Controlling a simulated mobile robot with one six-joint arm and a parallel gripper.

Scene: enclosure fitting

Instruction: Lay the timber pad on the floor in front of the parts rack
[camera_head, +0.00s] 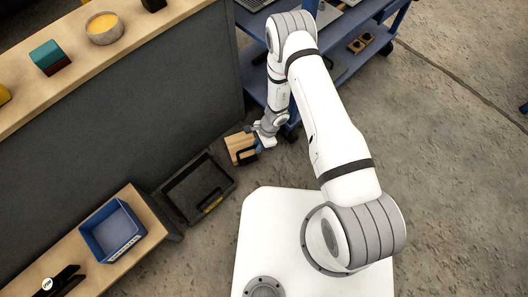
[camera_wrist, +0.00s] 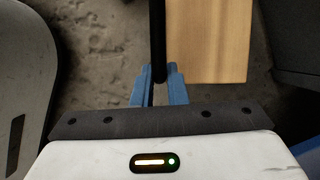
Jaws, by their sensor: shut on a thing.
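The timber pad (camera_head: 238,145) is a pale wooden block beside the foot of the dark panel in the head view. It also shows in the wrist view (camera_wrist: 211,38), to the right of the jaws. My gripper (camera_head: 259,141) is at the pad's right side. In the wrist view its blue fingers (camera_wrist: 159,86) are shut on a slim dark bar, which looks like the pad's handle. Whether the pad touches the floor is not clear. A blue shelved rack (camera_head: 257,88), possibly the parts rack, stands just above and right of my gripper.
A black open tray (camera_head: 226,186) lies on the floor just left of and below the pad. A low wooden shelf (camera_head: 152,203) holds a blue bin (camera_head: 111,231). A wood-topped counter (camera_head: 100,61) runs along the left. Open concrete floor lies to the right.

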